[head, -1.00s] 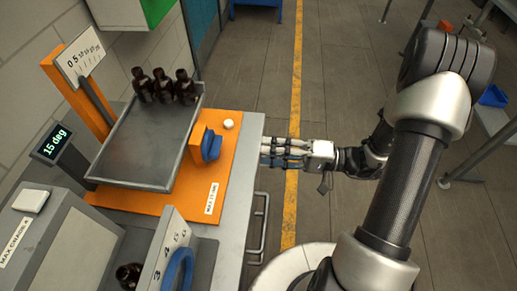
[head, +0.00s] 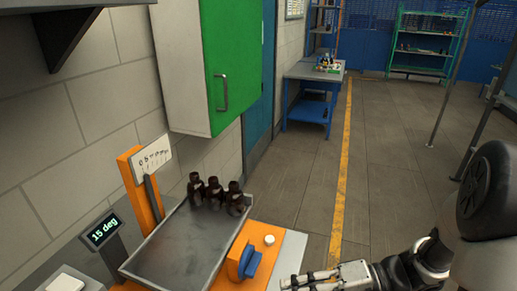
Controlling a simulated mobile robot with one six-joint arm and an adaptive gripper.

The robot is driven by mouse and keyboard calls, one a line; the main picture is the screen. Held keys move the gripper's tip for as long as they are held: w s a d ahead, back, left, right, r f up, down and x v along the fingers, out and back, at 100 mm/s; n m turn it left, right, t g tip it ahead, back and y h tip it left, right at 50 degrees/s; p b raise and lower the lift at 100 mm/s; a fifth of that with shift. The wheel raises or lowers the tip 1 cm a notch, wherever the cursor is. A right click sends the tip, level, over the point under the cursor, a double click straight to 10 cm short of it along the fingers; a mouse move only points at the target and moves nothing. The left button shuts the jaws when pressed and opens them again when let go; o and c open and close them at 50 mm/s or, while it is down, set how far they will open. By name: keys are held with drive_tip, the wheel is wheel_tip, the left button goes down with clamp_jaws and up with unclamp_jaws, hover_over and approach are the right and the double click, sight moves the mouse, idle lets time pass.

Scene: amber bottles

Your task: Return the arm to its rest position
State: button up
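My gripper (head: 316,281) is low in the head view, right of the grey-topped bench, with its fingers pointing left. The fingers lie close together, and nothing shows between them, but their exact opening is hard to tell. My arm (head: 420,262) runs from it to the right edge, where a large dark joint shows. Three amber bottles (head: 214,192) stand upright in a row at the far end of the metal tray (head: 172,262), apart from my gripper.
The tray sits on an orange device with a scale plate (head: 153,158) and a display reading 15 deg (head: 103,231). A green-doored cabinet (head: 228,65) hangs on the wall. A blue workbench (head: 311,97) stands farther back.

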drive_tip(key=s+r+n+g+h, duration=0.2)
drive_tip(key=s+r+h, duration=0.1)
drive_tip(key=s+h, duration=0.45)
drive_tip(key=s+d+r+m+t+h, duration=0.1)
drive_tip(key=s+d+r+t+h, duration=0.1)
drive_tip(key=d+r+t+h, duration=0.3)
drive_tip(key=shift+d+r+t+h, duration=0.4)
drive_tip(key=shift+r+t+h, duration=0.5)
drive_tip(key=shift+r+h, duration=0.05)
drive_tip(key=shift+s+r, duration=0.1)
drive_tip(key=shift+r, duration=0.05)
